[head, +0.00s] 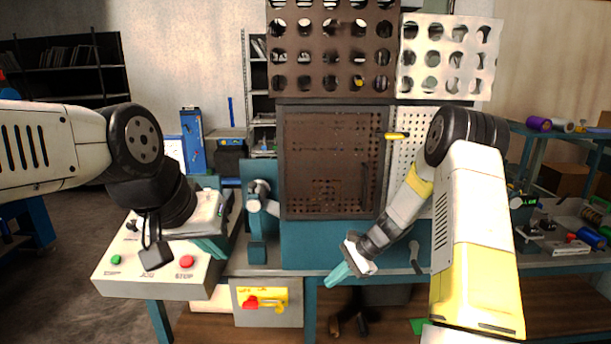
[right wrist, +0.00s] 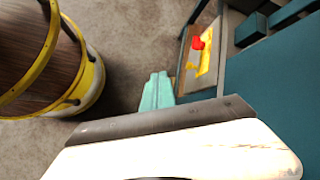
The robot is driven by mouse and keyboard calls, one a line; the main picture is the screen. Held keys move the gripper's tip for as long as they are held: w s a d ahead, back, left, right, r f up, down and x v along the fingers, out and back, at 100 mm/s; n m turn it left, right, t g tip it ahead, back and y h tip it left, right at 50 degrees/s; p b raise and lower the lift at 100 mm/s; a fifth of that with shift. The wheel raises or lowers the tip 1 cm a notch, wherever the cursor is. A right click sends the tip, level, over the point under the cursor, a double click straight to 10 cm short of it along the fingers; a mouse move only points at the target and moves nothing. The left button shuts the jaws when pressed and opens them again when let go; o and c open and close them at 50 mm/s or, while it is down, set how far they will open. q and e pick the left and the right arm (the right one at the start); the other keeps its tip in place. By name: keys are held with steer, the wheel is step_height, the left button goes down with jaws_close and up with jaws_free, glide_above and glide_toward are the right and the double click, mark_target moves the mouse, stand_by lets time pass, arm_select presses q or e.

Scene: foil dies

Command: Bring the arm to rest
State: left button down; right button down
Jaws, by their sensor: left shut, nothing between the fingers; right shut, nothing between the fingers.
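My right arm (head: 475,230) is white and yellow and comes down on the right in the head view. Its gripper (head: 338,274) has teal fingers, shut and empty, pointing down and left in front of the teal machine. The same shut fingers show in the right wrist view (right wrist: 157,92), apart from anything else. My left arm (head: 45,145) reaches in from the left in the head view. Its gripper (head: 212,247) is shut, with its teal fingers over or beside the control box; the exact gap is unclear.
A control box (head: 150,287) with green and red buttons stands at lower left. A yellow plate with a red switch (head: 250,302) is on the machine front, also visible in the right wrist view (right wrist: 198,44). A brown perforated door (head: 322,150) stands behind. A cluttered bench (head: 565,248) is at right.

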steer(key=s+d+r+n+t+h, duration=0.15)
steer(key=s+r+n, duration=0.35)
steer(key=r, duration=0.6)
steer(key=s+r+n+t+h, duration=0.1)
steer(key=s+r+n+h, duration=0.1)
steer(key=s+r, duration=0.65)
steer(key=s+d+r+n+t+h, duration=0.1)
steer(key=s+d+r+n, duration=0.1)
steer(key=s+r, duration=0.3)
steer(key=s+d+r+n+t+h, duration=0.1)
steer(key=s+d+r+n+t, duration=0.1)
steer(key=s+r, duration=0.3)
steer(key=s+n, duration=0.1)
steer(key=s, duration=0.2)
steer(key=shift+s+d+r+n, duration=0.2)
steer(key=shift+d+r+n, duration=0.1)
steer(key=shift+r+n, duration=0.1)
